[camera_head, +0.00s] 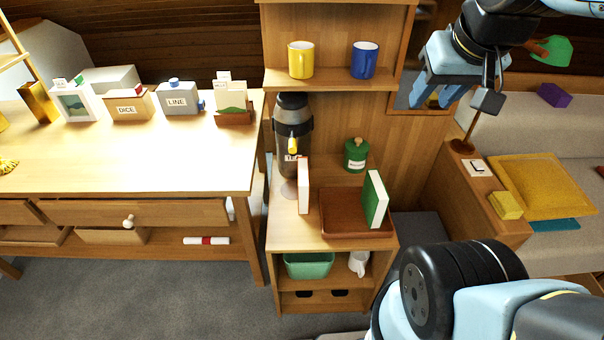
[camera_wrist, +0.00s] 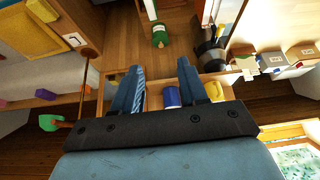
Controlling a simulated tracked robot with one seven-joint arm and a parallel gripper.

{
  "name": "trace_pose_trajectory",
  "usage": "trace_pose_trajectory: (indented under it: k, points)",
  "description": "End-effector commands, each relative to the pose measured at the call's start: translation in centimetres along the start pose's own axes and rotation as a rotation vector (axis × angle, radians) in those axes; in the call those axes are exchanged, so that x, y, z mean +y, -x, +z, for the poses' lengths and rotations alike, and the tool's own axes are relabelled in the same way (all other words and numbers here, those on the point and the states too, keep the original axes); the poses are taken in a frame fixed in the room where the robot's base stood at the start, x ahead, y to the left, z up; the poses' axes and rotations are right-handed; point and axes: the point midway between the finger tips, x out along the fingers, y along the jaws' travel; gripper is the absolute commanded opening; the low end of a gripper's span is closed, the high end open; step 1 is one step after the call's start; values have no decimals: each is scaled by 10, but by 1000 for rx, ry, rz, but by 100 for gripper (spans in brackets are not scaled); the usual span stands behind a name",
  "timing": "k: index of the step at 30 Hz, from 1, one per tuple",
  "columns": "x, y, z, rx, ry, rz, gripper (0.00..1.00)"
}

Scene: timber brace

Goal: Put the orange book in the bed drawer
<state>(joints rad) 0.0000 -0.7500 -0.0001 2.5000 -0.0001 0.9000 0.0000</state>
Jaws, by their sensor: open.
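No plainly orange book shows. In the head view, a thin upright book (camera_head: 303,187) with pale pages and a reddish edge stands on the wooden shelf unit; its cover colour is hard to tell. The bed (camera_head: 517,125) is at the right, with grey cushions; I cannot make out its drawer clearly. My gripper (camera_head: 448,98) is raised at the upper right, open and empty, well apart from the book. In the wrist view my gripper's fingers (camera_wrist: 157,72) are spread, with the blue mug (camera_wrist: 171,97) beyond them.
A green book (camera_head: 376,198) stands at the brown tray (camera_head: 335,216). A dark flask (camera_head: 291,125) and green canister (camera_head: 355,154) stand behind. Yellow (camera_head: 300,60) and blue mugs occupy the upper shelf. A lamp (camera_head: 465,130) rises near my gripper. The desk (camera_head: 120,165) is left.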

Motion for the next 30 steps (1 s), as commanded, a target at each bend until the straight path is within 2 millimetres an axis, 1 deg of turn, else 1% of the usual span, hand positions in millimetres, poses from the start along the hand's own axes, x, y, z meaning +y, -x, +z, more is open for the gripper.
trace_pose_trajectory:
  k: [2,6,9,11,17,21,27,30]
  points:
    - [0,0,0,0,0,0,44]
    - [-1,-3,-3,-3,-1,-5,57]
    - [-2,-12,-10,-11,-7,-16,66]
    - [-7,-21,-17,-19,-15,-25,67]
    - [-21,-64,-43,-49,-41,-57,67]
    - [-34,-98,-58,-71,-59,-71,67]
    - [-58,-148,-72,-99,-78,-77,67]
    - [-71,-173,-77,-111,-84,-74,67]
